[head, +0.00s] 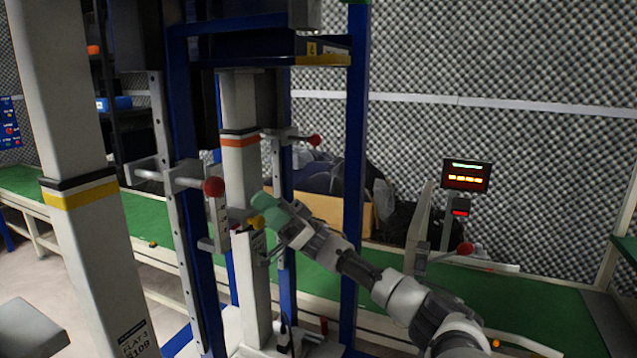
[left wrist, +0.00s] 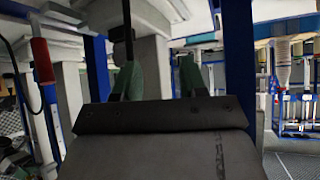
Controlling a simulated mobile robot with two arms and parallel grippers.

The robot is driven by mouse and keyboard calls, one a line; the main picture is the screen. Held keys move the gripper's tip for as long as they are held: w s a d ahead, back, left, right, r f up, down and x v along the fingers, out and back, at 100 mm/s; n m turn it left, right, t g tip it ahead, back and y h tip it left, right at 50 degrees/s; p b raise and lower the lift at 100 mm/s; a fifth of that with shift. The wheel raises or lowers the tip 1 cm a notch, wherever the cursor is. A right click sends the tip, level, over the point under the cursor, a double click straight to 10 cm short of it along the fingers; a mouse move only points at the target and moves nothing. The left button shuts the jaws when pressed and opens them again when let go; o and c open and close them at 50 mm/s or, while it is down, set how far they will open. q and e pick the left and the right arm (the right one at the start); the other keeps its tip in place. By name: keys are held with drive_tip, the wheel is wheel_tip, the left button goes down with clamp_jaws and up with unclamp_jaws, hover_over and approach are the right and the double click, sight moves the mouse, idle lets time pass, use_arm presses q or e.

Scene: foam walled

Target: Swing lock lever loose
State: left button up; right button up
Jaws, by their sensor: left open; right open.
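The nearest knob (head: 213,186) is on the left post, another knob (head: 314,140) is further back, and a third knob (head: 465,249) is at the right. I cannot tell which is the lock lever. My right gripper (head: 264,212), with green fingers, is open beside the white column, right of and below the nearest knob. A small yellow part shows at its fingertips; contact is unclear. My left gripper (left wrist: 160,78) is open in the left wrist view, with nothing visible held.
A white column with a yellow band (head: 80,194) stands at the front left. A green conveyor (head: 520,310) runs behind the frame. A lit red display (head: 467,176) is at the right. A red handle (left wrist: 42,61) shows left in the left wrist view.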

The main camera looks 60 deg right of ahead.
use_arm(q)
drive_tip(key=s+a+f+g+y+p, duration=0.1)
drive_tip(key=s+a+g+p, duration=0.1)
drive_tip(key=s+g, duration=0.3)
drive_tip(key=shift+s+a+f+g+p, duration=0.2)
drive_tip(key=shift+s+a+g+p, duration=0.15)
drive_tip(key=shift+s, duration=0.95)
use_arm(e)
drive_tip(key=s+d+r, duration=0.3)
drive_tip(key=s+r, duration=0.4)
drive_tip(key=s, duration=0.4)
drive_tip(key=shift+s, duration=0.15)
use_arm(q)
drive_tip(key=shift+d, duration=0.1)
use_arm(e)
drive_tip(key=shift+d, duration=0.1)
